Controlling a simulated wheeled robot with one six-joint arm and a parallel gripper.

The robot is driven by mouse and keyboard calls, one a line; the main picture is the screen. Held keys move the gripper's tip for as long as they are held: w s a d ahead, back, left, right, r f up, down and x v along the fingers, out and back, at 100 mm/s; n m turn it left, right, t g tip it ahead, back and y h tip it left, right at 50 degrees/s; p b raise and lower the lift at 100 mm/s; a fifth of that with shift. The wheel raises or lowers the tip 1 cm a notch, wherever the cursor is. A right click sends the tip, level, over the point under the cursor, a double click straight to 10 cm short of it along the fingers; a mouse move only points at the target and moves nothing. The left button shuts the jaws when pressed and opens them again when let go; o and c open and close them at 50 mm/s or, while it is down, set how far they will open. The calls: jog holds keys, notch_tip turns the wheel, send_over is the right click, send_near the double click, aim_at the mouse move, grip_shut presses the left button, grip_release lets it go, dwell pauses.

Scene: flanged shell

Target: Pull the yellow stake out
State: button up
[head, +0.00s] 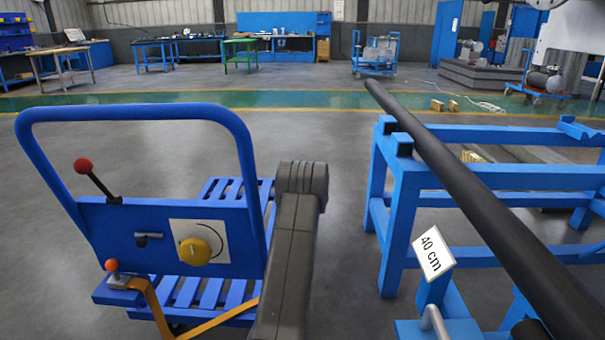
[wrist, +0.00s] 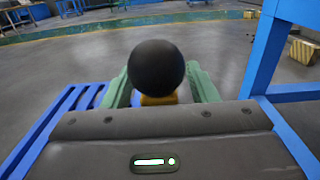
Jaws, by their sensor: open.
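In the wrist view a round black knob (wrist: 156,66) stands straight in front of my gripper (wrist: 161,80). A small yellow part, which looks like the yellow stake (wrist: 158,100), shows just below the knob; its lower end is hidden behind my gripper body. The green fingers are apart, one on each side of the knob and yellow part. I cannot tell whether either finger touches them. In the head view my dark arm hides the gripper and the stake. The blue slatted cart (head: 195,295) stands beside my arm on the left.
The cart has a tall handle (head: 130,112), a red-balled lever (head: 83,166), a yellow knob (head: 193,251) and an orange strap (head: 155,308). On the right a long black bar (head: 465,190) lies over a blue stand (head: 396,215) with a 40 cm sign (head: 433,252).

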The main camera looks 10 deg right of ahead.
grip_shut()
jog(key=shift+r+p, duration=1.8)
jog(key=shift+r, duration=3.35)
